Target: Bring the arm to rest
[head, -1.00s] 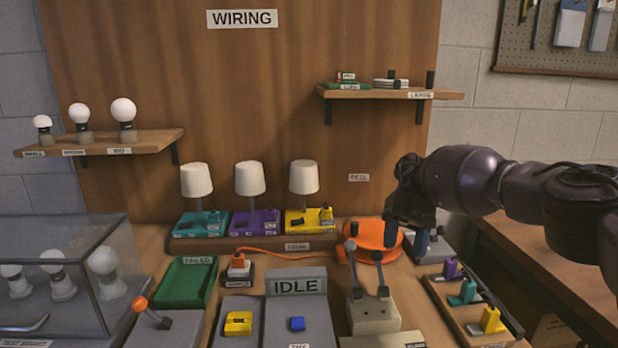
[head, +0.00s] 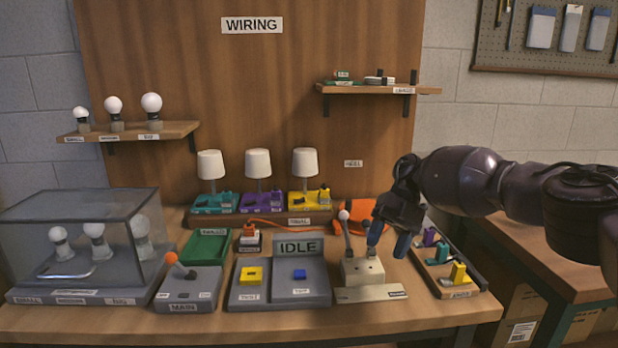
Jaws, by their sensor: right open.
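My right gripper (head: 388,243) hangs from the dark purple arm that comes in from the right. Its two blue-grey fingers point down and are apart, with nothing seen between them. It is in front of the orange disc (head: 352,208), partly hiding it, and over the right side of the cream lever box (head: 362,271). The box's left lever (head: 345,232) stands up with a pale knob. The right lever is mostly hidden behind the fingers; I cannot tell whether they touch it. My left gripper is not in view.
A holder with coloured plugs (head: 446,270) stands right of the gripper. The IDLE station (head: 297,245), main switch box (head: 190,288) and glass case (head: 80,235) lie left. Three lamps stand behind. A leads shelf (head: 380,90) hangs above; a side table (head: 545,255) is at right.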

